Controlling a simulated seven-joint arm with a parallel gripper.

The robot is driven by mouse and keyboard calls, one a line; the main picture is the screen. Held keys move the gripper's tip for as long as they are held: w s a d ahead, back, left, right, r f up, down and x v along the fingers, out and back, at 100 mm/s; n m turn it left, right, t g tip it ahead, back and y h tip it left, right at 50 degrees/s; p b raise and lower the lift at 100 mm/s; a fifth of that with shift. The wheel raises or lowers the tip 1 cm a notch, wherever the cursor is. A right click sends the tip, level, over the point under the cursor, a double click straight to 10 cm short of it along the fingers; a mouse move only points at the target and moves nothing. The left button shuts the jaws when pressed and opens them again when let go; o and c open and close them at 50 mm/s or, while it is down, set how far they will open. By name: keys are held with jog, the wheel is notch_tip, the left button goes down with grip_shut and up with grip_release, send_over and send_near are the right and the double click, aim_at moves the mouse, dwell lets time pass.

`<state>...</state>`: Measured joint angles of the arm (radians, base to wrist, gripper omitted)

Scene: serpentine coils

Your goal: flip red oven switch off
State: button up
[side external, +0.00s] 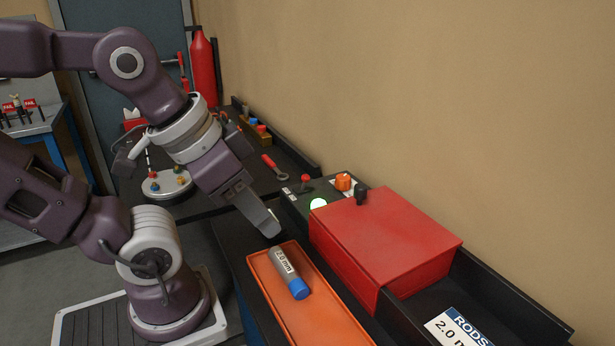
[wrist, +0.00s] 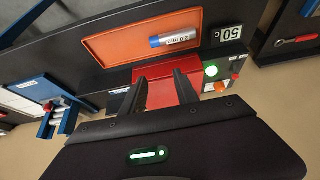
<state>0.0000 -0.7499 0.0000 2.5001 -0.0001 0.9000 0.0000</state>
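The red oven (side external: 385,240) is a red box on the dark bench, and it also shows in the wrist view (wrist: 160,93), behind and between my fingers. I cannot tell the lever's exact tilt. My gripper (side external: 268,226) is in the air above the near side of the bench, apart from the switch. In the wrist view my gripper (wrist: 160,76) is open and empty.
An orange tray (side external: 262,268) holds a grey cylinder with a blue cap (side external: 287,272). A black bin (side external: 505,315) labelled RODS is at the right. The wall runs behind.

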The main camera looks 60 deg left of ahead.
jog(key=shift+f, duration=0.1)
jog(key=c, duration=0.3)
jog(key=m, duration=0.2)
jog(key=a+f+m+g+y, duration=0.1)
jog(key=m, duration=0.1)
jog(key=a+f+m+g, duration=0.1)
jog(key=shift+w+a+f+m+y, duration=0.15)
jog(key=shift+a+f+m+y, duration=0.05)
jog(key=shift+m+y, duration=0.2)
grip_shut()
jog(key=w+a+f+m+y, duration=0.2)
jog(key=w+a+m+y, duration=0.1)
jog(key=m, duration=0.9)
jog(key=w+a+f+m+g+y, duration=0.1)
jog(key=w+a+f+m+y, duration=0.1)
jog(key=w+m+y, duration=0.3)
jog(key=w+a+m, duration=0.1)
jog(key=w+m, duration=0.2)
jog(key=m, duration=0.4)
